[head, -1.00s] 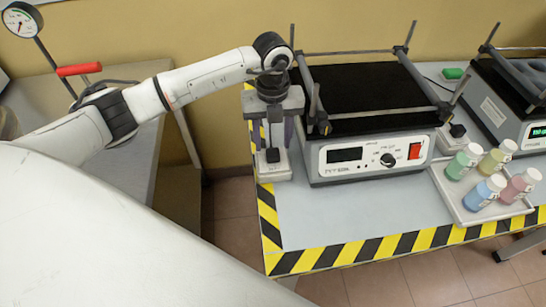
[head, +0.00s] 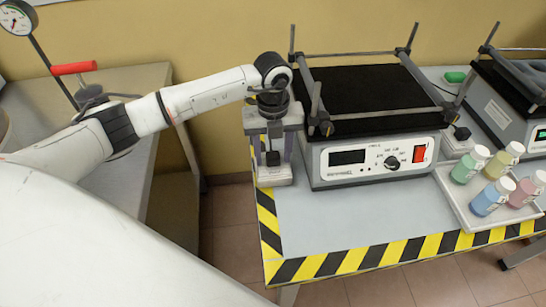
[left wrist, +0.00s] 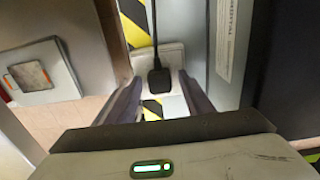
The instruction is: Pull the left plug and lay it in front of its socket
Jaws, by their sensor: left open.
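The left plug (head: 273,158) is black and stands upright in a white socket block (head: 277,178) at the left end of the striped table. In the left wrist view the black plug (left wrist: 158,80), with its cord running up, sits on the pale socket block (left wrist: 171,56). My left gripper (head: 273,154) points down over it. Its fingers are apart, one on each side of the plug, with gaps visible in the left wrist view (left wrist: 158,92). My right gripper is in neither view.
A shaker device (head: 368,160) with a black top and corner posts stands close to the right. A tray (head: 467,212) of several coloured bottles and a second plug (head: 461,133) are farther right. The table surface (head: 340,215) in front is clear, up to its striped edge.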

